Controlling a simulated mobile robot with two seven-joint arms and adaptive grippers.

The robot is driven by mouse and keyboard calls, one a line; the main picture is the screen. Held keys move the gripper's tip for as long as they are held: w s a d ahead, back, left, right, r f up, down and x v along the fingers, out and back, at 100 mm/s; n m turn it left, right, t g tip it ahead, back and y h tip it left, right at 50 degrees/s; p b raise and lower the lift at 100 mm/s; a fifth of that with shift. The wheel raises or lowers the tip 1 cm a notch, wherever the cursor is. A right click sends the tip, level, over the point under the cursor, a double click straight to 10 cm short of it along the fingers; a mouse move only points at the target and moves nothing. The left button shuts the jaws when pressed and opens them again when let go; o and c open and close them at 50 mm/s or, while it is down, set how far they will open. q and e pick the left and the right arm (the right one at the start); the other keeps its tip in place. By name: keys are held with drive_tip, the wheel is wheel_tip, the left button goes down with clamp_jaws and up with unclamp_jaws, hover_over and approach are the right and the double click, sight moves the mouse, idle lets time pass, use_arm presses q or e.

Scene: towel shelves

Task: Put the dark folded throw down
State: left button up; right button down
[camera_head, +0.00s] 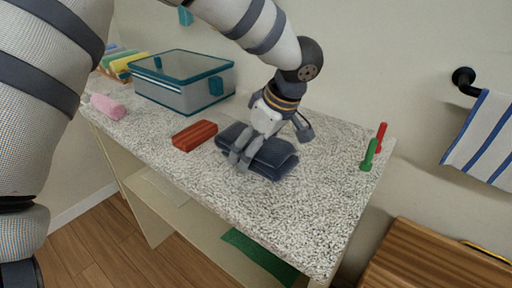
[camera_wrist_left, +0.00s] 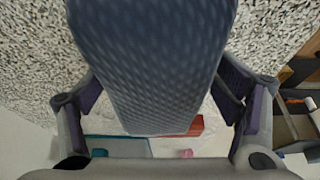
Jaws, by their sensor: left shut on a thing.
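The dark blue-grey folded throw (camera_head: 276,160) is at the speckled counter (camera_head: 315,205), near its front edge. It also fills the upper middle of the left wrist view (camera_wrist_left: 150,60). My left gripper (camera_head: 243,158) comes from above and behind and is shut on the throw, with its fingers at the throw's left part. The throw looks to be at or just over the counter top; I cannot tell whether it touches. My right gripper does not show.
A red folded cloth (camera_head: 195,135) lies just left of the throw. A clear teal-edged box (camera_head: 184,82) stands behind it, with a pink cloth (camera_head: 107,107) to its left.

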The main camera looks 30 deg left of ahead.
use_arm(q)
drive_tip(key=o, duration=1.3)
drive_tip(key=shift+f, duration=0.15)
drive_tip(key=shift+o, duration=0.2)
drive_tip(key=v, duration=1.2)
